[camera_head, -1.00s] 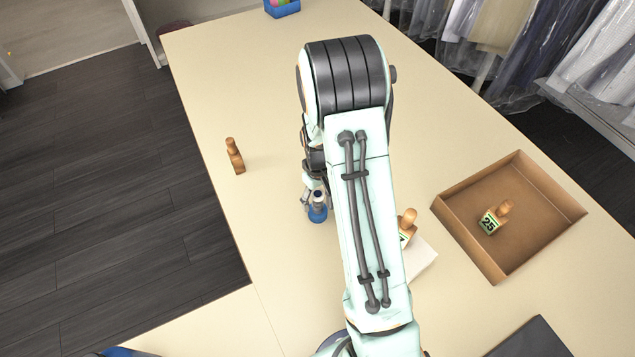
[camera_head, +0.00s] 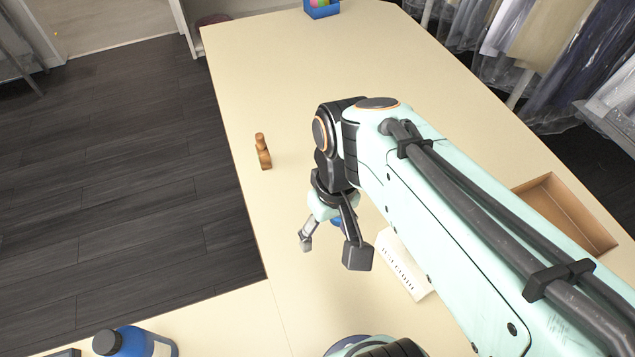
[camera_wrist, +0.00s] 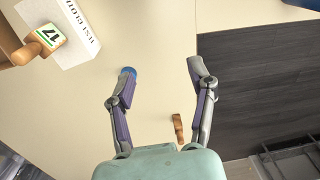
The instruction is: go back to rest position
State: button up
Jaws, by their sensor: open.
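My gripper (camera_head: 333,252) is open and empty above the table (camera_head: 290,60); its two fingers stand apart. In the wrist view my gripper (camera_wrist: 160,75) also shows spread fingers with bare tabletop between them. A blue round object (camera_head: 336,221) is partly hidden behind the gripper in the head view, and its blue top (camera_wrist: 127,71) shows beside the left finger in the wrist view. My arm hides part of the table's right side in the head view.
A white box (camera_head: 403,262) lies right of the gripper. A wooden stamp marked 17 (camera_wrist: 43,42) stands by it. A cardboard tray (camera_head: 567,213) is partly behind my arm. A blue bottle (camera_head: 125,342) is at bottom left.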

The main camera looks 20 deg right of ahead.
jog(key=s+a, duration=0.2)
jog(key=s, duration=0.5)
dwell(1.0)
